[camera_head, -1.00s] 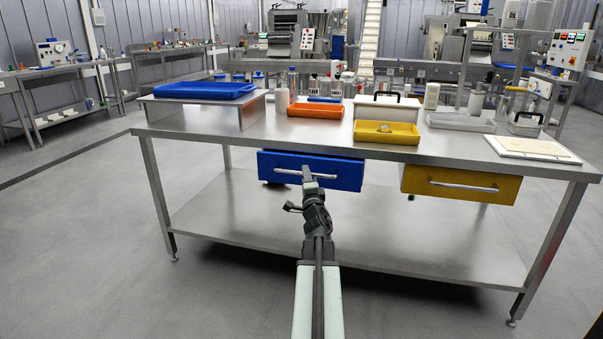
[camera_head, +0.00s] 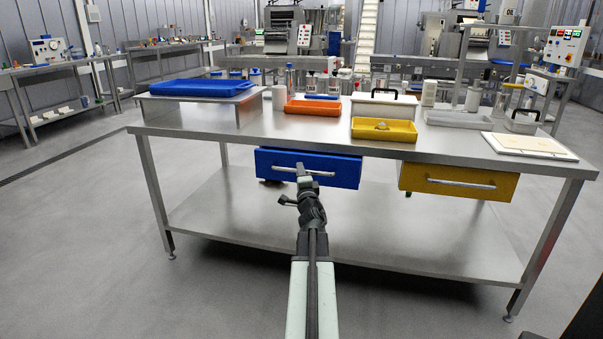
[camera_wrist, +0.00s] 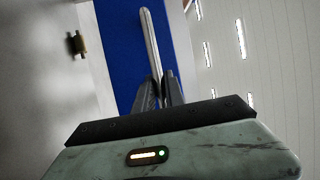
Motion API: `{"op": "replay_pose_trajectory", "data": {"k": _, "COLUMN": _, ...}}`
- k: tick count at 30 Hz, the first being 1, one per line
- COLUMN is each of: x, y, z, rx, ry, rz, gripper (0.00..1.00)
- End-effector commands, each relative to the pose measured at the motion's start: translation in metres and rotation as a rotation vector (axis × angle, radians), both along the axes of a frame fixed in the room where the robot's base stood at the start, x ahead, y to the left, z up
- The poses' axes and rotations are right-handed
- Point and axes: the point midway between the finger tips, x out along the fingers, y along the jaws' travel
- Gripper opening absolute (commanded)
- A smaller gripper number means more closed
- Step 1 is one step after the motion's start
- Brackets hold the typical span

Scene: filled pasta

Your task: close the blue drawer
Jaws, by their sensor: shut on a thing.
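The blue drawer (camera_head: 335,171) hangs under the left-middle part of the steel table. Its front stands at about the table's front edge; how far it is pulled out I cannot tell. A silver bar handle (camera_head: 284,169) runs across its front. My gripper (camera_head: 300,168) is at the middle of this handle. In the wrist view the blue front (camera_wrist: 122,50) fills the upper middle, and the handle (camera_wrist: 150,40) runs down between the two dark fingers of my gripper (camera_wrist: 158,90), which are shut on it. The fingers hide part of the handle.
The steel table (camera_head: 230,140) carries a blue tray (camera_head: 200,88) on a riser, an orange tray (camera_head: 312,106), a yellow tray (camera_head: 384,130) and bottles. A yellow drawer (camera_head: 430,184) hangs to the right. The lower shelf (camera_head: 410,240) looks clear.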

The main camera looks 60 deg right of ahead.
Motion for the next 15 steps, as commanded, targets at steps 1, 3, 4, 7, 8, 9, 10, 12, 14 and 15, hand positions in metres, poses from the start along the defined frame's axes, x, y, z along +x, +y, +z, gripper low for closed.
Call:
{"op": "replay_pose_trajectory", "data": {"k": 1, "x": -0.0035, "y": -0.0024, "z": -0.0008, "rx": 0.003, "ry": 0.002, "rz": -0.007, "gripper": 0.0}}
{"op": "replay_pose_trajectory", "data": {"k": 3, "x": -0.0039, "y": -0.0026, "z": -0.0009, "rx": 0.003, "ry": 0.002, "rz": -0.008, "gripper": 0.0}}
{"op": "replay_pose_trajectory", "data": {"k": 4, "x": -0.004, "y": -0.0028, "z": -0.0008, "rx": 0.003, "ry": 0.002, "rz": -0.009, "gripper": 0.0}}
{"op": "replay_pose_trajectory", "data": {"k": 7, "x": -0.0046, "y": -0.0032, "z": -0.001, "rx": 0.004, "ry": 0.002, "rz": -0.01, "gripper": 0.0}}
{"op": "replay_pose_trajectory", "data": {"k": 8, "x": -0.0048, "y": -0.0033, "z": -0.001, "rx": 0.004, "ry": 0.002, "rz": -0.01, "gripper": 0.0}}
{"op": "replay_pose_trajectory", "data": {"k": 9, "x": -0.0051, "y": -0.0034, "z": -0.0011, "rx": 0.004, "ry": 0.002, "rz": -0.01, "gripper": 0.0}}
{"op": "replay_pose_trajectory", "data": {"k": 10, "x": -0.0052, "y": -0.0036, "z": -0.0011, "rx": 0.004, "ry": 0.002, "rz": -0.011, "gripper": 0.0}}
{"op": "replay_pose_trajectory", "data": {"k": 12, "x": -0.0056, "y": -0.0038, "z": -0.0011, "rx": 0.005, "ry": 0.002, "rz": -0.012, "gripper": 0.0}}
{"op": "replay_pose_trajectory", "data": {"k": 14, "x": -0.0059, "y": -0.0041, "z": -0.0012, "rx": 0.005, "ry": 0.002, "rz": -0.012, "gripper": 0.0}}
{"op": "replay_pose_trajectory", "data": {"k": 15, "x": -0.0061, "y": -0.0041, "z": -0.0013, "rx": 0.005, "ry": 0.002, "rz": -0.013, "gripper": 0.0}}
